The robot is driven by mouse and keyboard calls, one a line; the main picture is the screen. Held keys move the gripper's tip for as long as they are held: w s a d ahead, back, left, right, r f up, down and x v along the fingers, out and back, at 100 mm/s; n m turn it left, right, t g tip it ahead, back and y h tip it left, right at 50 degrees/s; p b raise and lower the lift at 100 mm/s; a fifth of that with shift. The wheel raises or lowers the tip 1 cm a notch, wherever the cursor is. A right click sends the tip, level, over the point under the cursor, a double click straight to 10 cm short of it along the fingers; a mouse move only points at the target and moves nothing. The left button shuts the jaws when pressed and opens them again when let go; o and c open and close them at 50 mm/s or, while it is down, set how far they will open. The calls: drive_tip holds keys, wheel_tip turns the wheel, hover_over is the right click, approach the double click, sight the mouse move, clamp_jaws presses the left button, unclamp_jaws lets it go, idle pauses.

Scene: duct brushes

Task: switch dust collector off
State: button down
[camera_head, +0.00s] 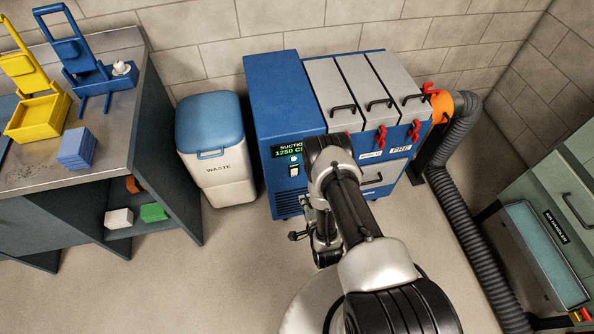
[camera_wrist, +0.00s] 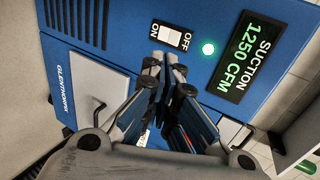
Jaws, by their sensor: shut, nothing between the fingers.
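The dust collector (camera_head: 284,90) is a blue cabinet against the back wall. Its front display (camera_wrist: 246,58) reads SUCTION 1250 CFM in green, and a round green lamp (camera_wrist: 208,48) beside it is lit. The power switch (camera_wrist: 171,36) is a small white rocker marked ON and OFF. It also shows below the display in the head view (camera_head: 294,170). Which side is pressed in is hard to tell. My gripper (camera_wrist: 166,60) is shut and empty, its tips close to the switch in the wrist view. Contact cannot be made out.
A waste bin (camera_head: 217,150) stands left of the collector. A bench (camera_head: 115,105) with yellow and blue holders is farther left. A black hose (camera_head: 462,210) runs down the right side near a green cabinet (camera_head: 550,215). Red latches (camera_head: 381,137) stick out from the collector's front.

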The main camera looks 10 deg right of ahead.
drive_tip(key=shift+f, duration=0.1)
idle(0.3)
drive_tip(key=b, duration=0.5)
approach(297, 171)
wheel_tip(297, 171, down, 4)
drive_tip(key=w, duration=0.3)
drive_tip(key=w+r, duration=0.1)
drive_tip(key=shift+w+a, duration=0.1)
drive_tip(key=shift+w, duration=0.2)
drive_tip(key=shift+w+r, duration=0.1)
drive_tip(key=shift+w, duration=0.45)
drive_tip(key=shift+r, duration=0.1)
